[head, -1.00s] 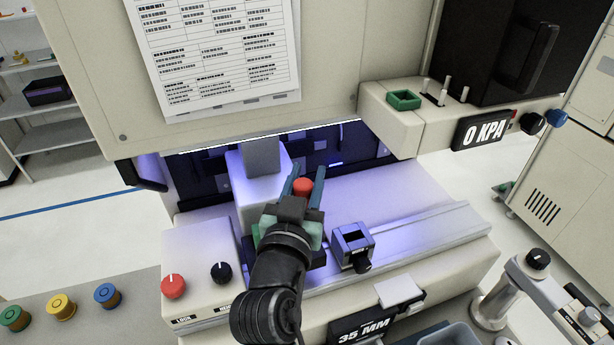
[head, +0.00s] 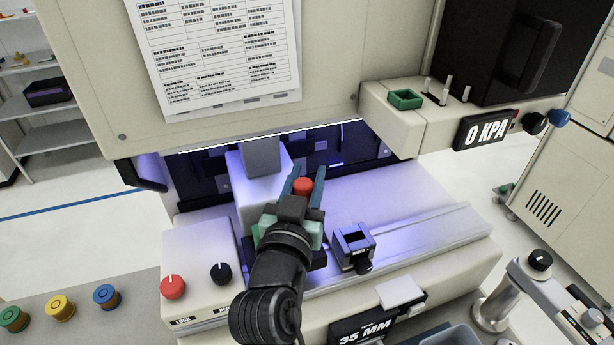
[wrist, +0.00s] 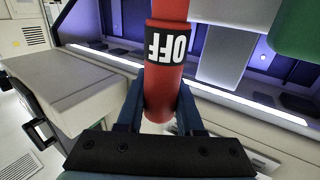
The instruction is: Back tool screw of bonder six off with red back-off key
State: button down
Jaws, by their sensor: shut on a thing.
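My gripper (head: 304,187) is inside the lit front opening of the bonder (head: 352,195). It is shut on the red back-off key (head: 302,186), whose top shows between the fingers. In the wrist view the red key (wrist: 168,95) stands between the two blue fingers (wrist: 160,108), with a black band reading OFF upside down. A pale grey block with a darker grey column (head: 262,158) stands just behind and left of the key. I cannot make out the tool screw. The key's working end is out of frame in the wrist view.
A small dark block (head: 354,246) sits on the front rail to the right. A red knob (head: 173,286) and a black knob (head: 221,272) are on the left panel. Green, yellow and blue round pieces (head: 60,307) stand at the lower left. A display reads 0 KPA (head: 485,131).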

jog(key=shift+f, duration=0.1)
notch_tip(320, 180, up, 6)
jog(key=p, duration=0.4)
dwell(0.5)
dwell(0.4)
